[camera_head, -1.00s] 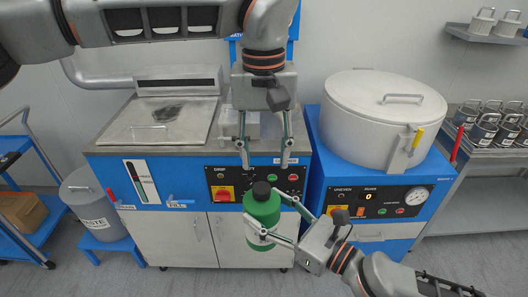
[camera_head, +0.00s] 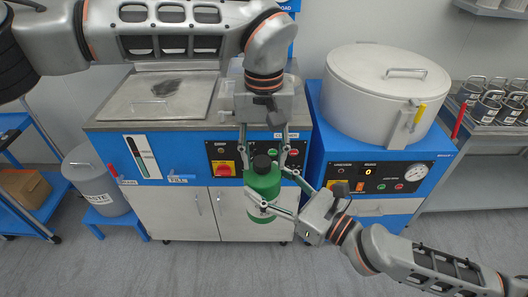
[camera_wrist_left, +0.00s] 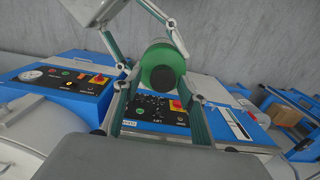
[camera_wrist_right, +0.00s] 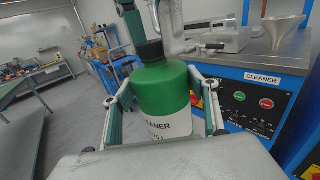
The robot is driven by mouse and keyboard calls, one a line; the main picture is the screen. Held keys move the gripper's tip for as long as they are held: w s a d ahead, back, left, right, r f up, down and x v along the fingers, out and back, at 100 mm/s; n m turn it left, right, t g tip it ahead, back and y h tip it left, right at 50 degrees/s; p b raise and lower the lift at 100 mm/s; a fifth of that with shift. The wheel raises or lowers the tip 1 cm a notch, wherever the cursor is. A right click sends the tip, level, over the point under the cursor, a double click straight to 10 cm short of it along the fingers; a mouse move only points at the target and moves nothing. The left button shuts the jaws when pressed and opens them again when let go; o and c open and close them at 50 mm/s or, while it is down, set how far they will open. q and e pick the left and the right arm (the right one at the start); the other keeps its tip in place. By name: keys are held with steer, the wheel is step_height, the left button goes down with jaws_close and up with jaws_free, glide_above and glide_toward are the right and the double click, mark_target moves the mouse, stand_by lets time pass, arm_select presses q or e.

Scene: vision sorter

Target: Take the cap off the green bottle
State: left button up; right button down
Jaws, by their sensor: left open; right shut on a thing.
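The green bottle (camera_head: 264,190) is upright in front of the blue counter, with a white label and a black cap (camera_head: 262,162) on top. My right gripper (camera_head: 268,200) is shut on the bottle's body from the right and holds it up; the right wrist view shows the bottle (camera_wrist_right: 165,90) between the fingers. My left gripper (camera_head: 262,158) is open and points down from above, its fingertips on either side of the cap at about its height. In the left wrist view the bottle (camera_wrist_left: 162,72) is seen from above between the fingers. Whether the fingers touch the cap cannot be told.
Behind the bottle stands a blue counter with a control panel (camera_head: 225,170) and a metal lid (camera_head: 158,98). A large white vessel (camera_head: 388,90) stands on the blue unit at right. A grey waste bin (camera_head: 92,180) is at left. The floor in front is clear.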

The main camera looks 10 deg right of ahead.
arm_select(q)
steer(key=c, duration=1.1)
steer(key=n, duration=0.3)
steer(key=shift+d+r, duration=0.1)
steer(key=shift+d, duration=0.1)
steer(key=shift+c, duration=0.2)
steer(key=n, duration=0.9)
steer(key=shift+c, duration=0.2)
steer(key=n, duration=0.7)
steer(key=shift+w+r, duration=0.1)
steer(key=shift+w, duration=0.1)
steer(key=n, duration=0.7)
steer(key=shift+w+a, duration=0.1)
steer(key=shift+a, duration=0.15)
steer(key=n, duration=0.7)
steer(key=shift+w+a, duration=0.1)
steer(key=shift+a, duration=0.05)
steer(key=n, duration=0.7)
steer(key=shift+a, duration=0.1)
steer(key=n, duration=1.3)
steer(key=shift+s, duration=0.3)
steer(key=shift+r, duration=0.25)
